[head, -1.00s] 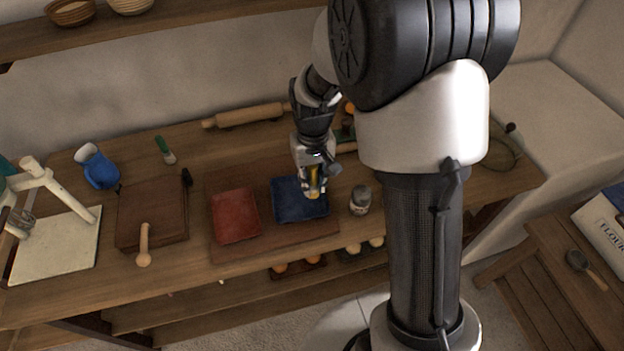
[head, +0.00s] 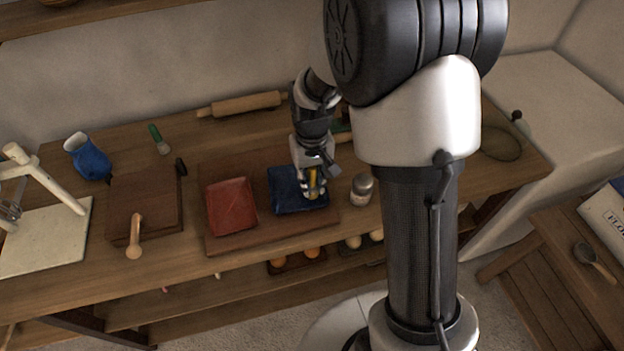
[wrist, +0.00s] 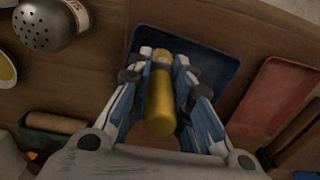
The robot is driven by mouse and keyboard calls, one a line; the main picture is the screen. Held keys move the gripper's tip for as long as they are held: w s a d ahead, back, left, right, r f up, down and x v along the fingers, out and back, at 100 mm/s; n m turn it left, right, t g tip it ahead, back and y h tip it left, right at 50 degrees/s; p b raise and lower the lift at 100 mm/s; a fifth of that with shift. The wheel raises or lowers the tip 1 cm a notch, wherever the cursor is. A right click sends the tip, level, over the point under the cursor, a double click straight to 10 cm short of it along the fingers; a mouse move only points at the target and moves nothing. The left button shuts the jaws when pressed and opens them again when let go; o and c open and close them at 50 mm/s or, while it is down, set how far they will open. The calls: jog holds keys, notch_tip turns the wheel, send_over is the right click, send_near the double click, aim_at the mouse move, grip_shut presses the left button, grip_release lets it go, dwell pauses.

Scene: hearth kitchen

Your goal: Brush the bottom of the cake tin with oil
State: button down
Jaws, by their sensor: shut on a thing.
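A blue square tin (head: 281,191) lies on a brown board on the worktable, and a red one (head: 231,206) lies to its left. Both also show in the wrist view, the blue tin (wrist: 222,72) behind my fingers and the red tin (wrist: 277,92) at the right. I cannot tell from looks which is the cake tin. My gripper (head: 316,192) is over the right part of the blue tin, shut on a yellow-handled tool (wrist: 159,105), seemingly a brush. Its far end is hidden, so I cannot tell whether it touches the tin. I cannot identify any oil.
A shaker (head: 362,189) stands close to the right of the board (head: 265,233). A rolling pin (head: 243,104), a green-handled brush (head: 158,139), a blue jug (head: 89,157) and a wooden box (head: 145,208) stand or lie farther left and back.

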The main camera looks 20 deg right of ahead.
jog(key=shift+f+b, duration=0.7)
jog(key=shift+f, duration=0.35)
jog(key=shift+w+d+r+p, duration=0.15)
jog(key=shift+w+p, duration=0.3)
jog(key=shift+w, duration=0.85)
jog(key=shift+w+d+p, duration=0.2)
jog(key=shift+w+p, duration=0.5)
jog(key=shift+w, duration=1.6)
jog(key=shift+s+a+f, duration=0.1)
jog(key=shift+s, duration=1.05)
jog(key=shift+s+a+f, duration=0.1)
jog(key=shift+s, duration=1)
jog(key=shift+s+a+r, duration=0.15)
jog(key=shift+s, duration=1.3)
jog(key=shift+w, duration=0.1)
jog(key=shift+w+d+p, duration=0.15)
jog(key=shift+w+p, duration=0.2)
jog(key=shift+w, duration=1.45)
jog(key=shift+w+d+p, duration=0.15)
jog(key=shift+w+p, duration=0.15)
jog(key=shift+w, duration=1.5)
jog(key=shift+a, duration=0.1)
